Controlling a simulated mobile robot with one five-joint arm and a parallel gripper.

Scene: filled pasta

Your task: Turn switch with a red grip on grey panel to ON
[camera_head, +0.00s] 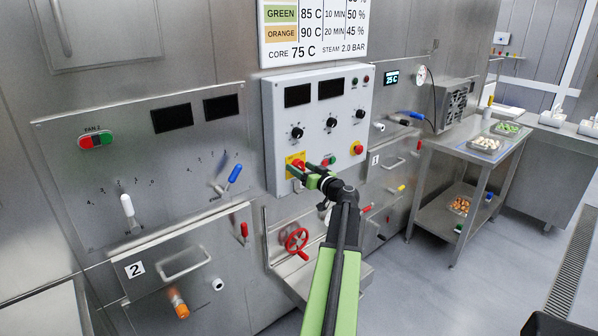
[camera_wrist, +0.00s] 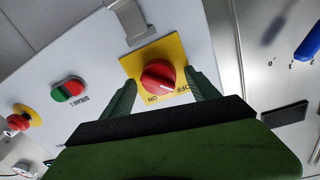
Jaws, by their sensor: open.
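The switch has a round red grip (camera_wrist: 157,74) on a yellow plate (camera_wrist: 140,58), fixed to the grey panel (camera_wrist: 85,65). ON and OFF are printed on the plate, upside down in the wrist view. A small pale mark on the grip appears nearer OFF than ON. In the head view, the red grip (camera_head: 298,164) shows at the panel's lower left, partly behind my gripper. My gripper (camera_wrist: 160,80) is open, with one finger on each side of the grip. Whether the fingers touch it cannot be told.
A green-red STEAM button (camera_wrist: 68,90) and a red emergency knob (camera_wrist: 18,122) on yellow are on the same panel. A metal bracket (camera_wrist: 130,20) is close beside the plate. A blue-handled lever (camera_head: 235,174) and a red handwheel (camera_head: 297,241) are nearby.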

